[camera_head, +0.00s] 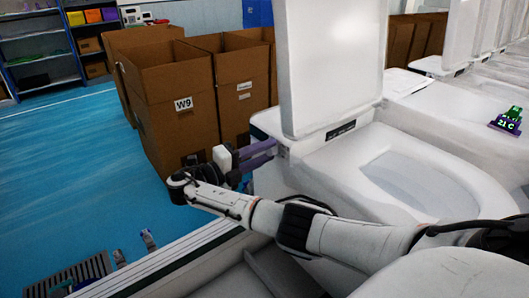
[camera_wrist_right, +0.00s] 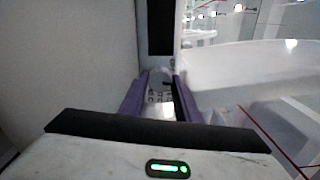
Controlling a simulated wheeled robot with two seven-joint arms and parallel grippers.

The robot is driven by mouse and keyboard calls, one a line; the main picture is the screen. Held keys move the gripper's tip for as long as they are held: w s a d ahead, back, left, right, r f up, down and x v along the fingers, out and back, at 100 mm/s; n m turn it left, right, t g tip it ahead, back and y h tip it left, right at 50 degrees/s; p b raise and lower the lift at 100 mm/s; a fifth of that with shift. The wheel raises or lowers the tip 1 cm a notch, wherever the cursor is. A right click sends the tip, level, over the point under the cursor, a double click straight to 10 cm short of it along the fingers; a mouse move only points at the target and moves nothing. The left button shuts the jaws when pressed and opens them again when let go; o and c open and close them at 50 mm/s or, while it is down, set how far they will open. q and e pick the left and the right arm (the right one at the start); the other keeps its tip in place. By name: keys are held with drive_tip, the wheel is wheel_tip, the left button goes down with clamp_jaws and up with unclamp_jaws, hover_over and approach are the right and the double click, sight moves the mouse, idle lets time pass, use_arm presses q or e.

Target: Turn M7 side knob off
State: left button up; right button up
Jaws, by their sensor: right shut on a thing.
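A white toilet (camera_head: 330,180) with its lid raised stands in the middle of the head view. My right arm reaches across its front to its left side. My right gripper (camera_head: 272,149) has purple fingers pointed at the toilet's side, just below the back of the seat. In the right wrist view, the gripper (camera_wrist_right: 160,88) is shut on a small side knob (camera_wrist_right: 160,79) between its fingers. The fingers hide most of the knob, and its turn position cannot be told. I cannot read an M7 label. My left gripper is not in view.
Open cardboard boxes (camera_head: 170,85), one labelled W9, stand close behind my right gripper. A shelf (camera_head: 40,50) stands behind.

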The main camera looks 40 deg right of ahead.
drive_tip(key=shift+f, duration=0.1)
drive_tip(key=o, duration=1)
drive_tip(key=shift+o, duration=0.2)
drive_tip(key=shift+a, duration=0.2)
drive_tip(key=w+a, duration=0.1)
drive_tip(key=a, duration=0.9)
